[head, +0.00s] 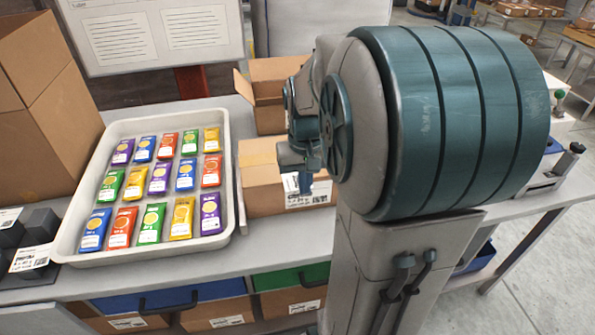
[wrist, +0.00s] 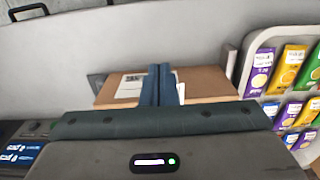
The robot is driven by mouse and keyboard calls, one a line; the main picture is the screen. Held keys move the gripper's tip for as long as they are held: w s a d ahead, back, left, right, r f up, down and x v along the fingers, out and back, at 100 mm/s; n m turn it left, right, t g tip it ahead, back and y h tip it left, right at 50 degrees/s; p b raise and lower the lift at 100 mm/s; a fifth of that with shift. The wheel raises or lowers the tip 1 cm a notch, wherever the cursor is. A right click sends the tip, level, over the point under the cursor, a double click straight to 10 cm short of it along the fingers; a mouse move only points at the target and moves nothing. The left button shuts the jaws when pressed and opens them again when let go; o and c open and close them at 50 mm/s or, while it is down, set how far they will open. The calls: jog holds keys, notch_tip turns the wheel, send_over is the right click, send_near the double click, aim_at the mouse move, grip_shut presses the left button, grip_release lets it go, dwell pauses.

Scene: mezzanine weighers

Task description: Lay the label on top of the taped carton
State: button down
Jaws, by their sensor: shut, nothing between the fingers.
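The taped carton (head: 262,195) stands on the bench right of the tray, with a pale tape strip on its top. In the wrist view the carton (wrist: 208,82) lies beyond my fingers. A white label with dark print (wrist: 130,88) appears to lie flat on its top; white also shows just right of my fingers, and they hide the part between. My gripper (wrist: 158,72) is shut and empty, its fingertips over the carton. In the head view my arm hides most of the gripper; whether its fingertips touch the label or carton I cannot tell.
A pale tray (head: 231,215) of colourful packets stands left of the carton. An open carton (head: 270,85) is behind it and a large carton (head: 60,110) stands far left. Dark blocks bear white printed cards (head: 30,259) at the left edge. Bins sit below the bench front.

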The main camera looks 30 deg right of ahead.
aim_at(296, 177)
jog(key=w+d+f+p, duration=0.1)
jog(key=w+f, duration=0.3)
jog(key=f, duration=0.3)
dwell(0.4)
